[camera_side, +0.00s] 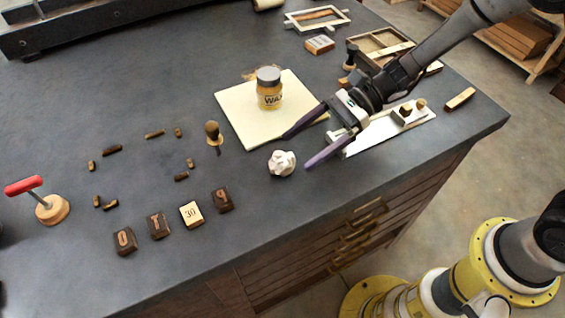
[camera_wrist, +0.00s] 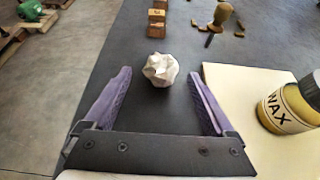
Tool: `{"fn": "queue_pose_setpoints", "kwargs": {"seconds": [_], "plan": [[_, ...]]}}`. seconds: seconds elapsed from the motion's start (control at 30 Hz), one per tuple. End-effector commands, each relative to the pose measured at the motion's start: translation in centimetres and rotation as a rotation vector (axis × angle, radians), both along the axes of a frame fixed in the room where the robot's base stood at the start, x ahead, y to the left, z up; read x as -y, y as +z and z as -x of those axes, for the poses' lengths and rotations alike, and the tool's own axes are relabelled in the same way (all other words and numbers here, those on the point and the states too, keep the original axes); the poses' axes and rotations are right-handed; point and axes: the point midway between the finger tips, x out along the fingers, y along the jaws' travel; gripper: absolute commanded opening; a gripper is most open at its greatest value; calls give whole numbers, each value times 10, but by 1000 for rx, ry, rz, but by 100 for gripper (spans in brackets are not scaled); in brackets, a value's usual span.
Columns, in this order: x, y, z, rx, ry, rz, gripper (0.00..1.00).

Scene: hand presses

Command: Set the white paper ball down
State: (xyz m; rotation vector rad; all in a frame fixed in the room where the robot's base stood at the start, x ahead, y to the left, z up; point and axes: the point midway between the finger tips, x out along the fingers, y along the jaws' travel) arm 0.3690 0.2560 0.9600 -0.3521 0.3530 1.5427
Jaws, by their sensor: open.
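The white paper ball (camera_side: 282,163) is a crumpled lump on the dark worktop, near the front edge and beside the cream sheet. In the wrist view the ball (camera_wrist: 160,69) lies just beyond my fingertips, centred between them. My gripper (camera_side: 296,149) has its two purple fingers spread wide and empty, to the right of the ball in the side view. The fingers also show in the wrist view (camera_wrist: 160,75), with bare worktop between them. I see no contact between a finger and the ball.
A wax jar (camera_side: 269,88) stands on the cream sheet (camera_side: 238,118). A wooden-handled tool (camera_side: 213,133) stands left of the sheet. Several letter blocks (camera_side: 191,214) line the front left, near a red-handled stamp (camera_side: 47,202). The worktop between blocks and ball is clear.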

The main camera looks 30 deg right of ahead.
Motion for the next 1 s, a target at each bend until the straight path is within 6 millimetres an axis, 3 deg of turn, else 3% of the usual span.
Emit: {"fn": "queue_pose_setpoints", "kwargs": {"seconds": [0.17, 0.43, 0.77, 1.0], "plan": [[-11, -6, 1, -1, 2, 1, 89], [-44, -21, 0, 0, 4, 1, 89], [-51, -24, 0, 1, 0, 0, 89], [-50, -24, 0, 1, 0, 0, 48]]}}
